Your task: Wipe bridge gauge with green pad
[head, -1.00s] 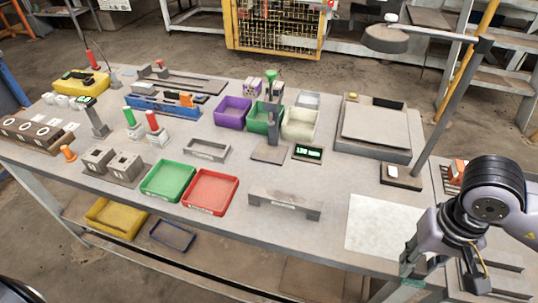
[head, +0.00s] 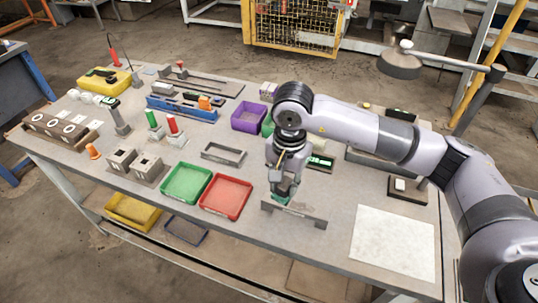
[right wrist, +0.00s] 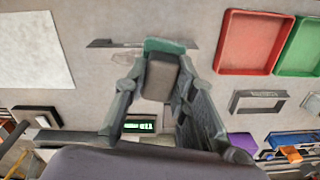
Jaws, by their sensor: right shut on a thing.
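The bridge gauge (head: 305,217), a low grey bar with a raised foot at each end, stands near the table's front edge. It shows partly in the right wrist view (right wrist: 102,43), behind the pad. My right gripper (head: 284,186) is over the gauge's left part, pointing down. It is shut on the green pad (right wrist: 166,45), which has a grey block as its grip. The pad's green edge also shows in the head view (head: 279,198). The pad is at the gauge's top; I cannot tell whether they touch. My left gripper is out of view.
A red tray (head: 226,197) and a green tray (head: 186,184) lie left of the gauge. A white sheet (head: 393,243) lies to its right. A grey rectangular frame (head: 223,153) and a digital display (head: 320,162) stand behind. My right arm covers part of the back right.

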